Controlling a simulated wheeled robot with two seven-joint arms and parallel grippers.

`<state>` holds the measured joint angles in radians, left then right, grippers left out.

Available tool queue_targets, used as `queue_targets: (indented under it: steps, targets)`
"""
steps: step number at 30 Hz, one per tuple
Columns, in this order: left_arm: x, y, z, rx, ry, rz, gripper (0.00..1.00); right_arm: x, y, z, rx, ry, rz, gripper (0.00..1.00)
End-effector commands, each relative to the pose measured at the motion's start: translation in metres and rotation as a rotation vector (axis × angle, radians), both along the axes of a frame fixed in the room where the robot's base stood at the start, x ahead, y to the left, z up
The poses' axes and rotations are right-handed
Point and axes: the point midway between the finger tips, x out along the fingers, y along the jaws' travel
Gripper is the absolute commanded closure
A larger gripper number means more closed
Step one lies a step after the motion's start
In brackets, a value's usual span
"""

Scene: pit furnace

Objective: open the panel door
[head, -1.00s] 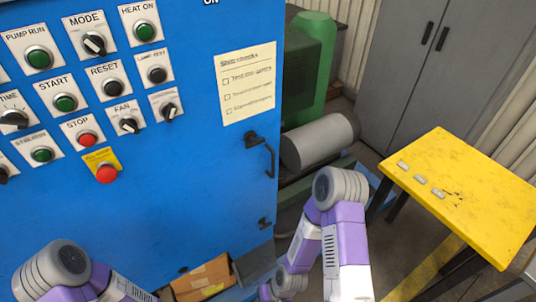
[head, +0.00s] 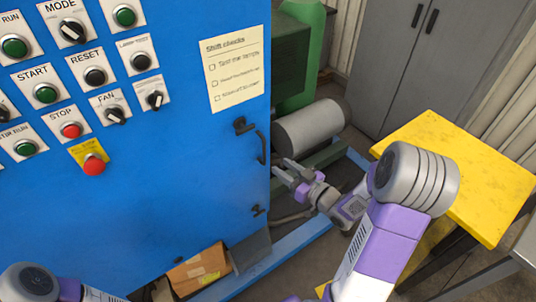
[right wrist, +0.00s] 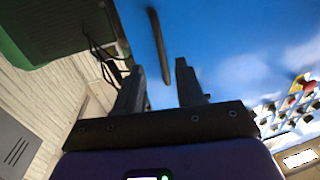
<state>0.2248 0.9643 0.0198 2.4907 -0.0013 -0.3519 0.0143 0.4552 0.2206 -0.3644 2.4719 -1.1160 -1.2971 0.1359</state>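The blue panel door (head: 150,215) fills the left of the head view and appears shut. Its dark handle (head: 261,147) is a thin upright bar near the right edge. My right gripper (head: 281,170) is just right of the handle's lower end, with its fingers pointing at the door edge. In the right wrist view the two fingers (right wrist: 159,68) stand apart, and the handle bar (right wrist: 159,45) shows between them. Whether a finger touches the bar cannot be told. Only part of my left arm shows at the lower left; its gripper is out of view.
A yellow table (head: 440,140) stands at the right, near my right arm. A grey cylinder (head: 312,127) and green machine (head: 303,55) are behind the door's edge. A cardboard box (head: 200,268) lies low below the panel. Grey cabinet doors (head: 400,60) stand at the back.

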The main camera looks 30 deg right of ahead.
Motion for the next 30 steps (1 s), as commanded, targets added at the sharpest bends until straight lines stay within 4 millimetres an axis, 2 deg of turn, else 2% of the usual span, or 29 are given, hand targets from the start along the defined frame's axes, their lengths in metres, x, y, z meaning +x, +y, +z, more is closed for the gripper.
queue_targets:
  steps: [1, 4, 12, 18, 28, 30]
  targets:
    - [0.0, 0.0, 0.0, 0.0, 0.0, 0.0, 0.57, -0.002, -0.001, 0.007, -0.008, -0.024, 0.007, 0.62]
    - [0.0, 0.0, -0.001, 0.0, 0.0, 0.0, 0.57, 0.003, 0.0, 0.013, -0.014, -0.043, 0.019, 0.62]
    - [0.0, 0.0, -0.002, 0.0, 0.0, 0.0, 0.57, 0.044, 0.013, 0.012, -0.013, -0.042, 0.02, 0.62]
    - [0.0, 0.0, -0.003, 0.0, 0.0, 0.0, 0.57, 0.064, 0.018, 0.012, -0.014, -0.04, 0.018, 0.62]
    - [0.0, 0.0, -0.003, 0.0, 0.0, 0.0, 0.57, 0.067, 0.019, 0.012, -0.013, -0.039, 0.016, 0.62]
    - [0.0, 0.0, -0.003, 0.0, 0.0, 0.0, 0.57, 0.067, 0.019, 0.012, -0.013, -0.039, 0.016, 0.73]
